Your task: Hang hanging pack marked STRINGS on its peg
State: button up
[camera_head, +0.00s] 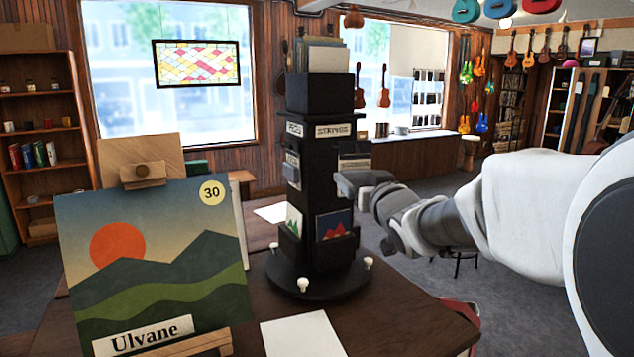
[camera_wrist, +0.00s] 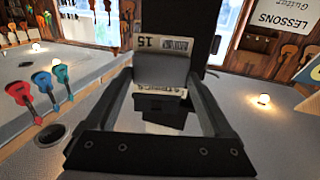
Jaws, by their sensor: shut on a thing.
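My gripper (camera_head: 346,182) is shut on a dark hanging pack (camera_head: 356,160) with a pale label band. The pack is beside the right face of the black display stand (camera_head: 310,190), below its white STRINGS sign (camera_head: 333,131).
The stand's left face has a PEGS sign (camera_head: 294,129) and a hanging pack (camera_head: 292,170). Cards (camera_head: 334,224) fill its lower pockets. A landscape picture (camera_head: 150,260) stands at the left of the table. A white sheet (camera_head: 302,335) lies in front. The floor to the right is fairly open.

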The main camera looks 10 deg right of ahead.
jog(key=shift+w+a+f+b, duration=0.2)
jog(key=shift+w+a+b, duration=0.25)
jog(key=shift+w, duration=0.65)
jog(key=shift+w+a+f+b, duration=0.25)
jog(key=shift+w+a+b, duration=0.2)
jog(key=shift+w, duration=0.7)
jog(key=shift+w+a+f+b, duration=0.2)
jog(key=shift+w+a+b, duration=0.25)
jog(key=shift+w, duration=0.65)
jog(key=o, duration=1.1)
jog(key=shift+s, duration=0.1)
